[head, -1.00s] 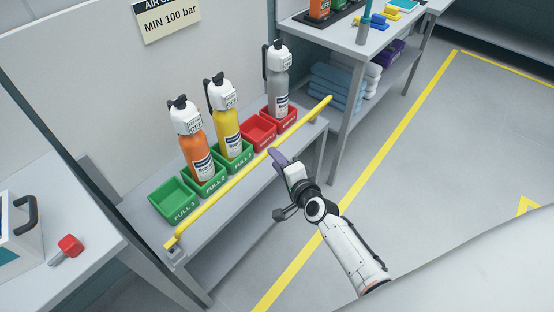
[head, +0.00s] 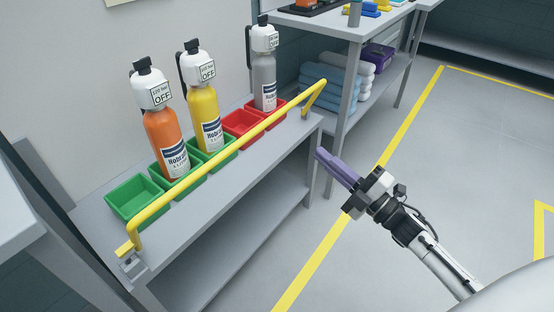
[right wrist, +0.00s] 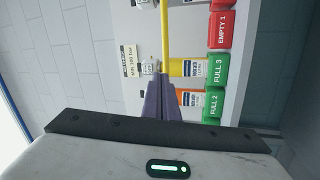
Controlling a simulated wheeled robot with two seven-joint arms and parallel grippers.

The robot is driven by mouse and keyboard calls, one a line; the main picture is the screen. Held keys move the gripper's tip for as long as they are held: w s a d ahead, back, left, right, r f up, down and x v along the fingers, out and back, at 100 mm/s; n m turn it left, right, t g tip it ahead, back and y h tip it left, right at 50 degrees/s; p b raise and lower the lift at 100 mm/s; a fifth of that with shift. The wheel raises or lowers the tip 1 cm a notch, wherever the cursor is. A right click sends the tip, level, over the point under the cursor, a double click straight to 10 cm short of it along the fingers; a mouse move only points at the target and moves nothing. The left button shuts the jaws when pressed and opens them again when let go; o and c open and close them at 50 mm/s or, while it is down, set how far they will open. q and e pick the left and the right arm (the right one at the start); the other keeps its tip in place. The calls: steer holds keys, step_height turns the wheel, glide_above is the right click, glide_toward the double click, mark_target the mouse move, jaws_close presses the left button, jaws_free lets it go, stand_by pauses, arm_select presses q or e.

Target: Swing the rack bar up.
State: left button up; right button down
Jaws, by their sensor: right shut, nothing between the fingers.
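The yellow rack bar (head: 240,143) stands raised on its bent end legs along the front of the rack, in front of the bottles. Its near leg meets a grey bracket (head: 131,262) at the rack's left corner. My right gripper (head: 321,155), with purple fingers, is shut and empty. It is in front of the rack, to the right of the bar and apart from it. In the right wrist view the bar (right wrist: 165,38) shows beyond the closed fingertips (right wrist: 160,78). My left gripper is not in view.
Orange (head: 165,142), yellow (head: 207,118) and grey (head: 265,75) bottles stand in trays behind the bar. An empty green tray (head: 135,197) is at the left. A table (head: 330,25) with towels (head: 330,90) below is behind right. The floor at right is clear.

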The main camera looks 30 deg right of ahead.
mark_target(266, 126)
steer(key=w+a+r+n+g+y+b, duration=0.1)
steer(key=w+a+r+n, duration=0.1)
steer(key=w+a, duration=0.5)
steer(key=w+n, duration=0.1)
steer(key=w, duration=0.3)
steer(key=shift+a+n+y+b, duration=0.25)
steer(key=shift+n+y+b, duration=0.15)
steer(key=shift+r, duration=0.2)
